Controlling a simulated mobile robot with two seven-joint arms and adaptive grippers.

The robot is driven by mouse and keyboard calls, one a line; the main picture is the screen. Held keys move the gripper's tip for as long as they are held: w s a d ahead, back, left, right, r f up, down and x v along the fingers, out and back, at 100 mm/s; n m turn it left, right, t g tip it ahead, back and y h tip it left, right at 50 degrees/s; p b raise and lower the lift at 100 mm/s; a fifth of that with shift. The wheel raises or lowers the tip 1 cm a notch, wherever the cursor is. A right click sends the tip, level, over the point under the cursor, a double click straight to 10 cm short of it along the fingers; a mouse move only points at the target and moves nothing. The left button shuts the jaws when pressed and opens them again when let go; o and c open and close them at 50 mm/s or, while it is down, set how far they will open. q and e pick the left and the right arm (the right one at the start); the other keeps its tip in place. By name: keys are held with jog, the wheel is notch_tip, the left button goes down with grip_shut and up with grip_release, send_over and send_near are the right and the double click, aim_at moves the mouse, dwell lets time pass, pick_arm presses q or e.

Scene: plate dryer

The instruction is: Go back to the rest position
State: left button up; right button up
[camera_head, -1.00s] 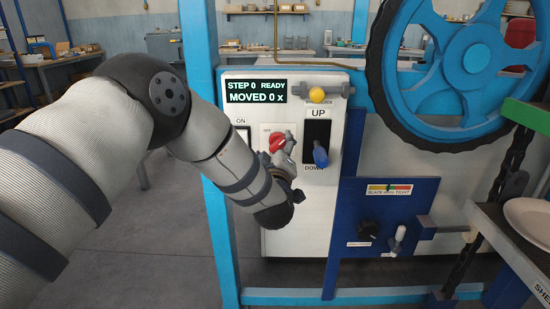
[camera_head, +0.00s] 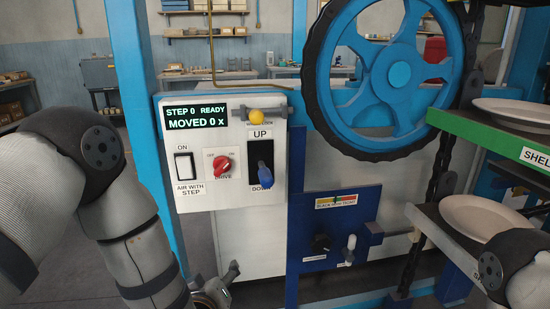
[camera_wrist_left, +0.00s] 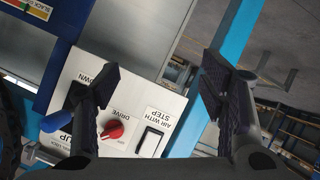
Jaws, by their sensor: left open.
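My left gripper (camera_head: 222,284) is low in the head view, below the white control panel (camera_head: 212,198) and in front of the machine. In the left wrist view its two fingers (camera_wrist_left: 160,82) stand wide apart, with nothing between them but the panel behind. The red drive knob (camera_head: 223,165) and the white rocker switch (camera_head: 186,167) are uncovered. The red knob also shows in the left wrist view (camera_wrist_left: 113,129), apart from the fingers. Part of my right arm (camera_head: 522,272) shows at the lower right; its gripper is outside the picture.
The display (camera_head: 197,115) reads "STEP 0 READY, MOVED 0 x". A large blue handwheel (camera_head: 392,75) and shelves with pale plates (camera_head: 482,215) stand to the right. A blue post (camera_head: 148,120) stands left of the panel.

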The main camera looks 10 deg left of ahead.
pick_arm(q)
jog(key=s+a+f+m+g+h, duration=0.1)
jog(key=s+f+m+g, duration=0.15)
jog(key=s+f, duration=0.4)
jog(key=s+a+f+m+g, duration=0.1)
jog(key=s+f+g, duration=0.2)
jog(key=s+f, duration=0.3)
jog(key=s+a+f+m+g, duration=0.1)
jog(key=s+g, duration=0.3)
jog(key=s, duration=1)
jog(key=s+a+f+m+g, duration=0.2)
jog(key=s+g, duration=0.3)
jog(key=s, duration=1)
jog(key=shift+f+h, duration=0.4)
jog(key=shift+f, duration=0.05)
jog(key=shift+a+m, duration=0.1)
jog(key=shift+m, duration=0.15)
